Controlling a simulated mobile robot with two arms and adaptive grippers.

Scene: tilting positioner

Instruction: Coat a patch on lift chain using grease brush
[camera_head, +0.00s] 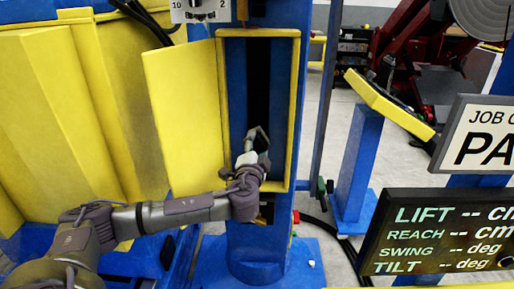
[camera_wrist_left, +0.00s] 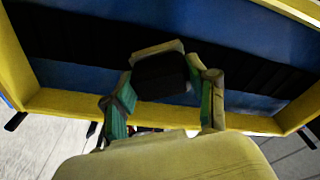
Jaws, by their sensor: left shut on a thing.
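The lift chain (camera_head: 258,85) shows as a dark vertical band inside the yellow-framed opening of the blue column; it also crosses the wrist view as a black ribbed strip (camera_wrist_left: 75,48). My left gripper (camera_head: 257,143) is in front of the lower part of this band. In the left wrist view my left gripper (camera_wrist_left: 164,88) is shut on a dark block with a pale far edge, which I take as the grease brush (camera_wrist_left: 160,76). The brush overlaps the chain in that view; I cannot tell whether it touches. In the head view the brush is mostly hidden. My right gripper is not in view.
A yellow door (camera_head: 185,115) stands open left of the opening. The yellow frame (camera_head: 296,110) borders it closely. A blue post (camera_head: 357,155) and display panel (camera_head: 440,232) stand to the right. A black cable (camera_head: 325,225) lies on the floor.

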